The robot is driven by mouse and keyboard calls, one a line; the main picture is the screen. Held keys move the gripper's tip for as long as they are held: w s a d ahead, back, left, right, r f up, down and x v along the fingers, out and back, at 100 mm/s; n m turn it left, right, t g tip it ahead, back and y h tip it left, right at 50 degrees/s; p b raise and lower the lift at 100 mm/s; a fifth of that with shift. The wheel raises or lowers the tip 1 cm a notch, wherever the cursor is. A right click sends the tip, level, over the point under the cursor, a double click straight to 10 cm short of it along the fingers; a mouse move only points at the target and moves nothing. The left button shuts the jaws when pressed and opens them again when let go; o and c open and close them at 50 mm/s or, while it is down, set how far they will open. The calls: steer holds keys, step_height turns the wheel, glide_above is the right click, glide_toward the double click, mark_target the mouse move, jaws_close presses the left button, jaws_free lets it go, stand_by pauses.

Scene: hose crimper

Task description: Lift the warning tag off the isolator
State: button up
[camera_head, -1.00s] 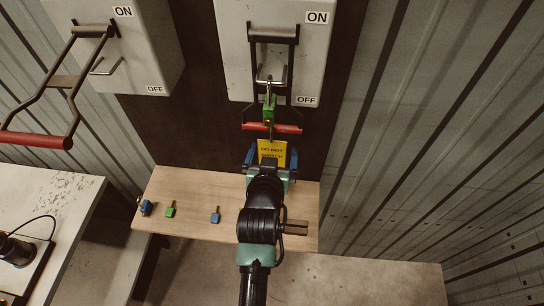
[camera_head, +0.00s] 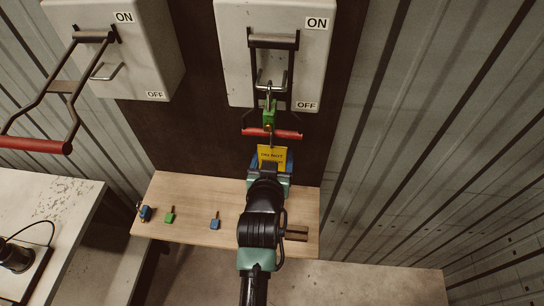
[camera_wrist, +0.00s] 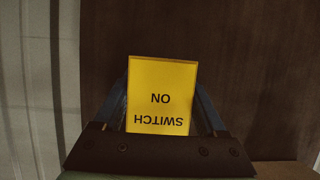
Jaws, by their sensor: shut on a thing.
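The yellow warning tag (camera_head: 272,153) is held between the blue fingers of my gripper (camera_head: 271,165), just below the red lever grip (camera_head: 285,134) of the right isolator (camera_head: 234,60). In the wrist view, the tag (camera_wrist: 162,85) stands between the fingers with "SWITCH ON" upside down. A metal hasp (camera_head: 263,86) and a green padlock (camera_head: 269,116) hang on this isolator, whose lever points down beside the OFF label. I cannot tell whether the tag's top is still joined to anything. My gripper covers the tag's lower part in the head view.
A wooden shelf (camera_head: 185,190) below holds blue and green padlocks (camera_head: 169,215) at its left. A second isolator (camera_head: 150,60) at the left has its lever with a red grip (camera_head: 35,145) sticking out. A pale table (camera_head: 50,190) is at lower left; corrugated wall is at right.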

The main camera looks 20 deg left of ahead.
steer(key=shift+r, duration=0.15)
steer(key=shift+r+p, duration=1)
steer(key=shift+s, duration=0.15)
steer(key=s+d+p, duration=0.2)
steer(key=s+p, duration=0.1)
steer(key=s, duration=0.5)
steer(key=shift+s+d, duration=0.2)
steer(key=shift+d, duration=0.05)
stand_by(0.9)
